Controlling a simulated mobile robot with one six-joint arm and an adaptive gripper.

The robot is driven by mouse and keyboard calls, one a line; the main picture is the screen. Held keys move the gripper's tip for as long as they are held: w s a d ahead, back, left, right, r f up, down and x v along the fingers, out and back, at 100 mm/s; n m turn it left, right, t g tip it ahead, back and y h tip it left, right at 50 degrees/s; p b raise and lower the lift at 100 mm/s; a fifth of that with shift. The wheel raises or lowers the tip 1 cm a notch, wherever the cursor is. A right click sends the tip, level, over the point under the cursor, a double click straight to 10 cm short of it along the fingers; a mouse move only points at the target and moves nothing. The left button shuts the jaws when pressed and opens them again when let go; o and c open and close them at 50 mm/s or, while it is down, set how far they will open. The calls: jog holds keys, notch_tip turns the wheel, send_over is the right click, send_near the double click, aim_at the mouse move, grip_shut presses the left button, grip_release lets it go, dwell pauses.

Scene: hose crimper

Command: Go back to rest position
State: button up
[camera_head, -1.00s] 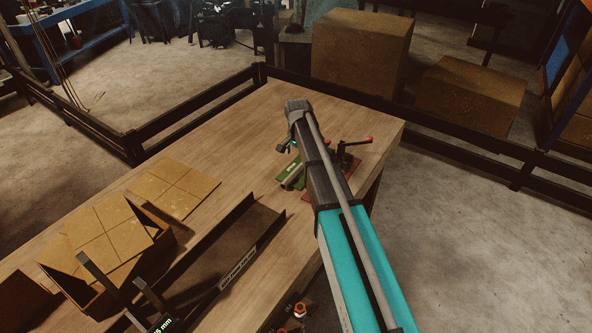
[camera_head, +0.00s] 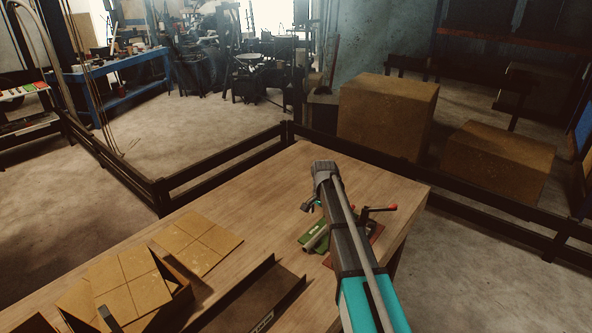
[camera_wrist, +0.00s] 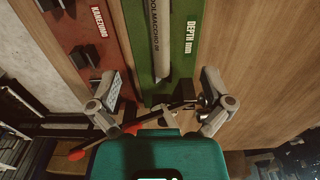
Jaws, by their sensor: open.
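My gripper (camera_head: 308,204) is at the end of my teal and grey arm, over the far part of the wooden table (camera_head: 240,215). In the wrist view my gripper (camera_wrist: 161,80) shows its two fingers spread wide apart, with nothing held between them. Beyond the fingers lies a green fixture (camera_wrist: 146,50) marked "DEPTH mm", with a grey cylinder (camera_wrist: 159,35) along it. The green fixture also shows in the head view (camera_head: 312,240), partly behind my arm. A red plate (camera_wrist: 100,45) lies beside it.
A dark tray (camera_head: 255,300), flat cardboard (camera_head: 198,243) and an open box (camera_head: 178,278) occupy the near left. A dark rail (camera_head: 225,160) borders the table; large boxes (camera_head: 388,115) stand beyond it. The table's far left is clear.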

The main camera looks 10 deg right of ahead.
jog(key=s+f+n+b, duration=0.1)
jog(key=s+n, duration=0.2)
jog(key=s, duration=0.6)
jog(key=s+f+n+b, duration=0.1)
jog(key=s+n, duration=0.2)
jog(key=s, duration=0.6)
jog(key=s+f+n+b, duration=0.1)
jog(key=s+n, duration=0.1)
jog(key=s, duration=0.7)
jog(key=shift+s+a+f+n, duration=0.15)
jog(key=shift+s+f+n, duration=0.1)
jog(key=shift+n, duration=0.15)
jog(key=shift+w, duration=0.1)
